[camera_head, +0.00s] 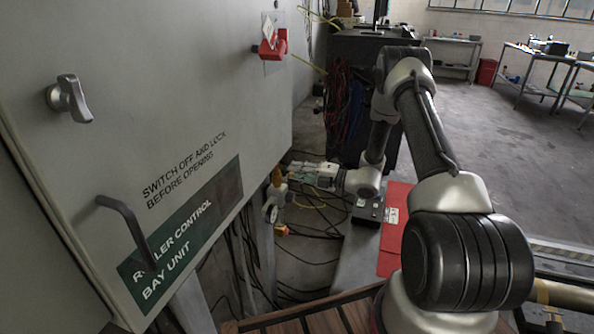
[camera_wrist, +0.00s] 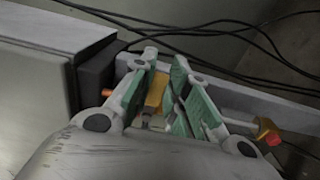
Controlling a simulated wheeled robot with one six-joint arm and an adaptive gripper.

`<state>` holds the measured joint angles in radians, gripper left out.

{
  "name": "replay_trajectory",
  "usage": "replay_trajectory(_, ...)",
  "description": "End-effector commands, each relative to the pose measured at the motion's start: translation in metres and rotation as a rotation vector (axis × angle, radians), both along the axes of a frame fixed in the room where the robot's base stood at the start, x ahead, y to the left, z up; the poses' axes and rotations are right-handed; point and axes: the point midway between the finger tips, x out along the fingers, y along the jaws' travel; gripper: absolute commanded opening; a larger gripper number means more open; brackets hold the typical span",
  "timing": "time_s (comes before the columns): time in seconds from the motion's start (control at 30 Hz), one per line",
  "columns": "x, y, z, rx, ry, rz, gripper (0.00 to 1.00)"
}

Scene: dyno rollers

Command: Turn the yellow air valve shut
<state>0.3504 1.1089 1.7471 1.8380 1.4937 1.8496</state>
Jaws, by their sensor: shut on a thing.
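The yellow air valve handle (camera_wrist: 155,92) shows between the green-padded fingers in the wrist view. In the head view its yellow-orange part (camera_head: 277,177) stands beside the cabinet's lower right edge, at my gripper's tips. My gripper (camera_head: 290,172) reaches left to it from the end of my arm. In the wrist view my gripper (camera_wrist: 165,65) is shut on the valve handle, with a finger on each side of it. The fingers hide part of the handle, and I cannot tell its exact angle. A pale round fitting (camera_head: 270,210) is just below the valve in the head view.
The grey roller control cabinet (camera_head: 190,110) fills the left, with a protruding handle (camera_head: 125,230). Black cables (camera_head: 300,265) hang and lie below the valve. A red panel (camera_head: 393,225) lies right of my gripper. An orange-red piece (camera_wrist: 267,133) shows right in the wrist view.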

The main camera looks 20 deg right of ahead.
Motion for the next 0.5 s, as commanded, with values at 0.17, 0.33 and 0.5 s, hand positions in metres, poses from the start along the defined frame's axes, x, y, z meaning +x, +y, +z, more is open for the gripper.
replay_trajectory(0.17, 0.0002, -0.0011, -0.0015, 0.007, 0.013, -0.003, 0.0)
replay_trajectory(0.33, 0.0001, -0.0011, -0.0017, 0.007, 0.013, -0.003, 0.0)
replay_trajectory(0.5, 0.0001, -0.0011, -0.0018, 0.007, 0.013, -0.003, 0.23)
